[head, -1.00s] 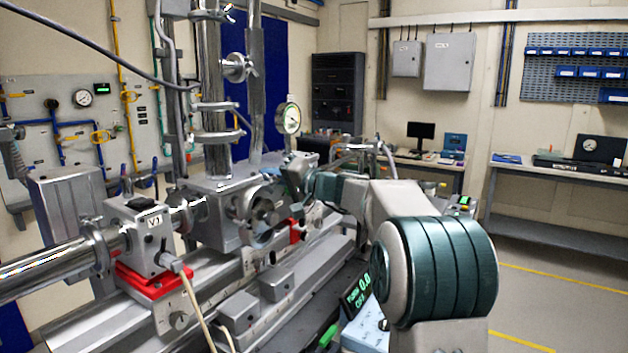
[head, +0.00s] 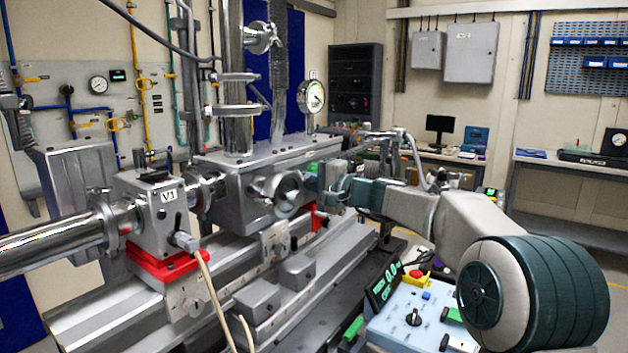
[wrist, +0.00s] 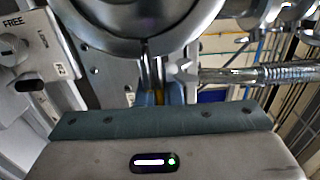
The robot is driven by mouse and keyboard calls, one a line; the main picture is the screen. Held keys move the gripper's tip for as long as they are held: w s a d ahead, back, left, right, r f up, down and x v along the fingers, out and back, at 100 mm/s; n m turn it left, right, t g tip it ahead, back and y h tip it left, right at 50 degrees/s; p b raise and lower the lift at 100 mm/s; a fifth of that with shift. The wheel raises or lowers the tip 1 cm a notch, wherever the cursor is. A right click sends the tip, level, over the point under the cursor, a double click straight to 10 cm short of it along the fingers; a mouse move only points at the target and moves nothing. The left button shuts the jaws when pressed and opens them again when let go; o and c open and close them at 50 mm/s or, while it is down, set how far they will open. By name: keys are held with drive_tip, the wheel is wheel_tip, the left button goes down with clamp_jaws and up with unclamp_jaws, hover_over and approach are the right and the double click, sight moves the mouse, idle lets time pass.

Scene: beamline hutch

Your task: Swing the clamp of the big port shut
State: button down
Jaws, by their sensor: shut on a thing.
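The big port (head: 287,190) is the round metal opening on the front of the grey steel chamber in the head view. A bright metal clamp ring (head: 277,205) lies around its rim; whether its ends meet cannot be made out. My gripper (head: 318,180) is just right of the port, partly hidden by its own wrist. In the wrist view, my gripper (wrist: 160,94) is shut on a narrow metal part of the clamp, below the curved ring (wrist: 135,42). A threaded rod (wrist: 260,75) runs to the right, close beside the fingers.
Valve V1 (head: 160,212) stands on a red base at left, with a beam pipe (head: 55,248) entering it. A rail bench (head: 225,265) runs below the chamber. A dial gauge (head: 312,96) stands above it. A blue control box (head: 420,315) is close to my arm.

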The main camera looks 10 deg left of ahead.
drive_tip(key=shift+f, duration=0.25)
drive_tip(key=c, duration=1.6)
unclamp_jaws()
drive_tip(key=shift+a, duration=0.1)
drive_tip(key=shift+r, duration=0.1)
drive_tip(key=b+v, duration=0.2)
drive_tip(key=v, duration=1.1)
drive_tip(key=shift+s+d, duration=0.2)
drive_tip(key=shift+d, duration=0.15)
